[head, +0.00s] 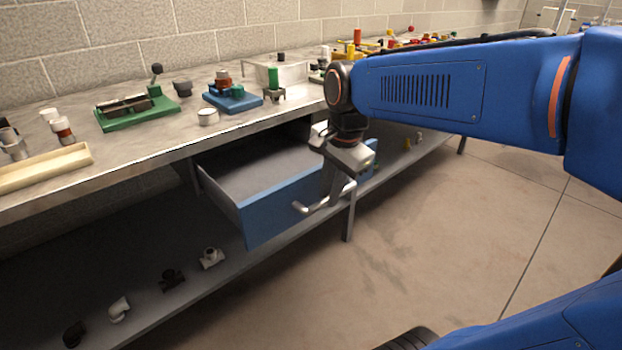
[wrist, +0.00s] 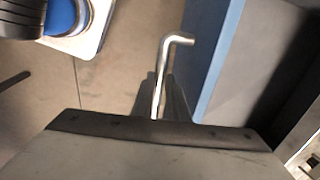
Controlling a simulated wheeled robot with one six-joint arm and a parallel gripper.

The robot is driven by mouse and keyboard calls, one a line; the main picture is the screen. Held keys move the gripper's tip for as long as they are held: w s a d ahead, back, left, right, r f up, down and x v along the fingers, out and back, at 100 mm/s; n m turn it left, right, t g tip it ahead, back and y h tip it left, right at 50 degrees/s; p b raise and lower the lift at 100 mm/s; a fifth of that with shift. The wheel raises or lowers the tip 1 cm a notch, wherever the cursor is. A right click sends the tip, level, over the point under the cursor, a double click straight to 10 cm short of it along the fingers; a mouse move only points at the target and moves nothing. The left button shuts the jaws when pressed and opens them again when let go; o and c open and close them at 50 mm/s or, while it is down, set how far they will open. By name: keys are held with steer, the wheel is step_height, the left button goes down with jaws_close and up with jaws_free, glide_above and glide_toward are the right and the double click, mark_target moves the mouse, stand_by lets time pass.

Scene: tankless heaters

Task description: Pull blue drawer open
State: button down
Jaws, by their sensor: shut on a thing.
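The blue drawer (head: 283,205) hangs under the metal workbench and stands pulled out, with its grey inside showing in the head view. Its blue front edge also shows in the wrist view (wrist: 221,62). A silver bar handle (head: 318,206) is fixed to the drawer front; its bent end shows in the wrist view (wrist: 176,40). My gripper (head: 333,196) is at the right part of the handle and is shut on it. In the wrist view the gripper body hides the lower part of the handle.
The workbench (head: 150,137) carries valves, fittings and a cream tray (head: 42,167). A lower shelf (head: 190,290) below the drawer holds several pipe fittings. A bench leg (head: 349,222) stands close to the gripper. The floor (head: 430,240) in front is clear.

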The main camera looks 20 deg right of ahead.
steer(key=shift+s+d, duration=0.3)
steer(key=shift+s, duration=0.65)
steer(key=shift+s+d, duration=0.3)
steer(key=shift+s, duration=0.65)
steer(key=shift+r, duration=0.1)
steer(key=c, duration=1.7)
jaws_free()
steer(key=s+r, duration=0.1)
steer(key=r, duration=0.4)
steer(key=s+r, duration=0.1)
steer(key=r, duration=0.5)
steer(key=s+d+r, duration=0.1)
steer(key=r, duration=0.5)
steer(key=s+f+n+t, duration=0.1)
steer(key=f+n, duration=0.3)
steer(key=f, duration=0.3)
steer(key=s+f+n+t, duration=0.1)
steer(key=s+f+n, duration=0.1)
steer(key=f+n, duration=0.3)
steer(key=s+a+f+n, duration=0.1)
steer(key=f+n, duration=0.4)
steer(key=f, duration=0.5)
steer(key=shift+s+t+h, duration=0.3)
steer(key=shift+s+t, duration=0.1)
steer(key=shift+s, duration=0.05)
